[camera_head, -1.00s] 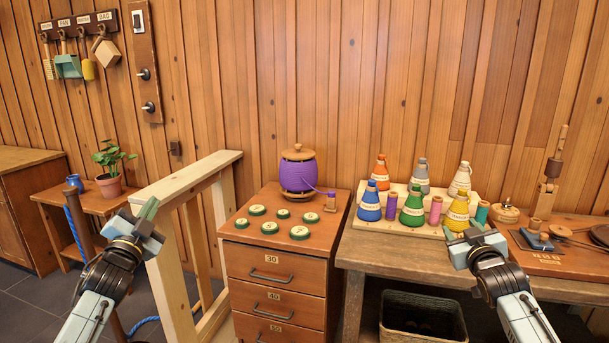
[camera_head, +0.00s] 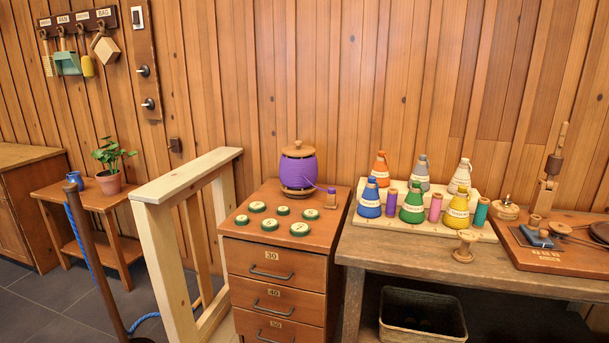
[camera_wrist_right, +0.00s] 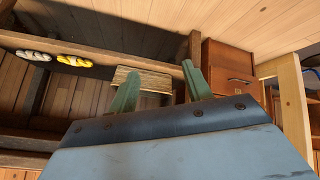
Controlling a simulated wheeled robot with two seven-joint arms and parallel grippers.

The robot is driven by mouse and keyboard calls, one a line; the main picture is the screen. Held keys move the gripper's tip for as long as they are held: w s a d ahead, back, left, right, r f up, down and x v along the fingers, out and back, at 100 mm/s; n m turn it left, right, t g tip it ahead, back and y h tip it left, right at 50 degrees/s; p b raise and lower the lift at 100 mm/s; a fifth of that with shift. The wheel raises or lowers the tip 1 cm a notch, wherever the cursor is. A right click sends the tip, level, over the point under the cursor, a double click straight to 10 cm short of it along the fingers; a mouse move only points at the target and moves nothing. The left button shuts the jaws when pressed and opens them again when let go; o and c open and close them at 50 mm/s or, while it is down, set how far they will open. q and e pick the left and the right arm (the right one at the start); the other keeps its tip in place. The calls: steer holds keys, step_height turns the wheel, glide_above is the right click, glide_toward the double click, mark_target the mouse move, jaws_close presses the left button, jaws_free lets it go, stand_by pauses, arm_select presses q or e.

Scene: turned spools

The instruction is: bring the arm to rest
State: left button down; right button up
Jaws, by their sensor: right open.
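Neither gripper shows in the head view. My right gripper (camera_wrist_right: 160,92) shows in the right wrist view, with its two green fingers apart and nothing between them. The wooden workbench (camera_head: 400,258) stands at the right in the head view. Beyond the fingers, the wrist view shows the drawer cabinet (camera_wrist_right: 232,66) and wooden framing. My left gripper is out of sight.
The drawer cabinet (camera_head: 275,252) carries several green discs and a purple-wound barrel (camera_head: 297,172). Several cone spools stand on a pale board (camera_head: 375,221). An empty wooden spool (camera_head: 465,246) stands near the bench's front edge. A basket (camera_head: 422,316) sits below. A pale wooden frame (camera_head: 160,225) stands left.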

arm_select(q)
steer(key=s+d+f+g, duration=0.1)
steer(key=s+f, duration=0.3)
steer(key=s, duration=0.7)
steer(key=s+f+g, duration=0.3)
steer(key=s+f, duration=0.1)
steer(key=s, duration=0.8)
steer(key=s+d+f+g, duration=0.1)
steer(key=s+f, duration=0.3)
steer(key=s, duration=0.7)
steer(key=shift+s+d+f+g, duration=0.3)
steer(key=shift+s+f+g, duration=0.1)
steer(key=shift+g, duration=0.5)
arm_select(e)
steer(key=s+a+f+g, duration=0.1)
steer(key=s+f, duration=0.3)
steer(key=s, duration=0.7)
steer(key=s+f+g, duration=0.3)
steer(key=s+f, duration=0.1)
steer(key=s, duration=0.8)
steer(key=s+a+f+g, duration=0.1)
steer(key=s+f, duration=0.3)
steer(key=s, duration=0.7)
steer(key=shift+s+a+f+g, duration=0.3)
steer(key=shift+s+f+g, duration=0.1)
steer(key=shift+g, duration=0.5)
